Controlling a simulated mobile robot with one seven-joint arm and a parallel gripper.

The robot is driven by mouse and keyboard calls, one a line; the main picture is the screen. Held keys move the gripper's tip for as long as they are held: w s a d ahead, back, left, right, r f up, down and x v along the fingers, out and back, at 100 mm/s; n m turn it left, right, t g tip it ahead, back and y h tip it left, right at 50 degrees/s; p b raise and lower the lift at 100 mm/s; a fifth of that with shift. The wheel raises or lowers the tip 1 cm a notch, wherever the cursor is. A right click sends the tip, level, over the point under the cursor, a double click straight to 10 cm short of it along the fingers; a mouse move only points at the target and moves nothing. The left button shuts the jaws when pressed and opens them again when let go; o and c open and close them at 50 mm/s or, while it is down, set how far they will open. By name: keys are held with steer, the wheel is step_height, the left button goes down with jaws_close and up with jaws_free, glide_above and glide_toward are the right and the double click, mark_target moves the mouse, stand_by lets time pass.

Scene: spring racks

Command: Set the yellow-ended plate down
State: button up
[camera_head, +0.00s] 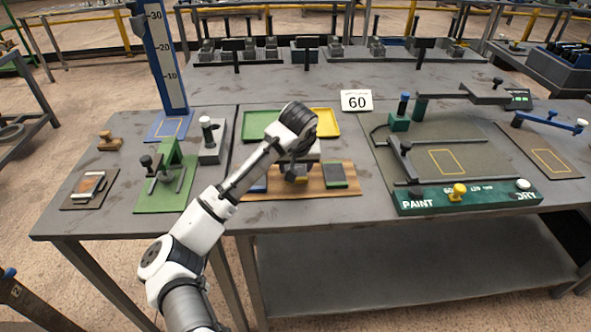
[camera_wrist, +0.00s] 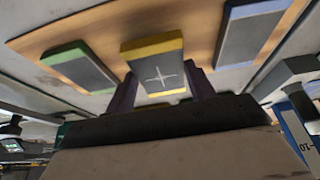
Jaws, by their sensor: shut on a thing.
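The yellow-ended plate (camera_wrist: 153,62) is grey with yellow ends and a pale cross on its face. My gripper (camera_wrist: 162,84) is shut on it, with one dark finger on each side. In the head view my gripper (camera_head: 295,174) is over the middle of a wooden board (camera_head: 300,195), and my arm hides most of the plate; a bit of yellow shows. The plate lies between a blue-ended plate (camera_head: 259,186) and a green-ended plate (camera_head: 335,176), apart from both. I cannot tell whether it touches the board.
A green tray (camera_head: 257,122) and a yellow tray (camera_head: 325,120) lie behind the board. A green fixture (camera_head: 168,185) stands to the left, and a frame with a green PAINT/DRY panel (camera_head: 468,197) to the right. A "60" sign (camera_head: 356,101) stands behind.

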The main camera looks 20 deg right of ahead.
steer(key=shift+f, duration=0.95)
steer(key=shift+f, duration=0.2)
steer(key=o, duration=1.7)
steer(key=shift+c, duration=0.2)
steer(key=shift+r, duration=0.1)
